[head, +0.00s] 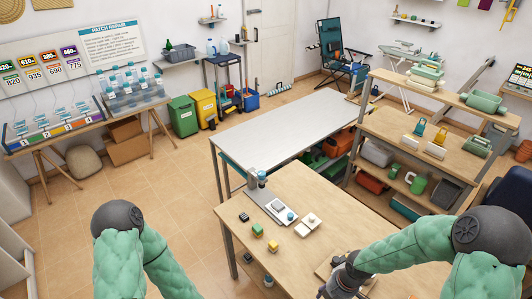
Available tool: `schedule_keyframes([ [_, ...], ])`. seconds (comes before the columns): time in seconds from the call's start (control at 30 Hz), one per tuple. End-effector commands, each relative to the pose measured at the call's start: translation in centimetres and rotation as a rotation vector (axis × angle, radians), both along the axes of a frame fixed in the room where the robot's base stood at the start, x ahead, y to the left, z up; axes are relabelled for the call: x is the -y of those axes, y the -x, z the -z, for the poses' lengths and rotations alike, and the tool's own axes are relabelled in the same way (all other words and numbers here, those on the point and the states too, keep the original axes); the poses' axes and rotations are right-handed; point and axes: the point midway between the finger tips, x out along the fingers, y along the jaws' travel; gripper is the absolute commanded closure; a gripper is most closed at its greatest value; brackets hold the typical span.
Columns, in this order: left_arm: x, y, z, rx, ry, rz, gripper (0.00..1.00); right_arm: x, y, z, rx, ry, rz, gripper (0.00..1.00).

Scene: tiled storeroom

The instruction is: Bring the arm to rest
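My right arm, in a green padded sleeve, comes in from the right of the head view. Its dark gripper (338,284) is low over the near wooden table (335,208), at a tan board by the bottom edge. Its fingertips are too small and cut off to tell whether they are open or shut. My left arm, also in a green sleeve, shows at the lower left, bent downward. The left gripper is below the picture and not visible.
A pale table (285,122) adjoins behind. Wooden shelves (398,138) stand right. Tiled floor (130,195) is clear at left centre.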

Motion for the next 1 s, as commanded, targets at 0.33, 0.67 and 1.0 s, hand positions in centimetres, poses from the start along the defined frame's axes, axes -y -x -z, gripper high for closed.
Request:
schedule_keyframes([
  [0.33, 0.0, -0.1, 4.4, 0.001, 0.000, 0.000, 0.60, -7.3, 3.2, 10.1, -0.208, -0.154, 0.775, 0.46],
  [0.67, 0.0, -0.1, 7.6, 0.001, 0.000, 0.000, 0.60, -10.3, 6.9, 17.9, -0.403, -0.151, 1.561, 0.46],
  [1.0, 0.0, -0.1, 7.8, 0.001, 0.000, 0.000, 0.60, -10.4, 7.6, 19.0, -0.426, -0.139, 1.720, 0.46],
])
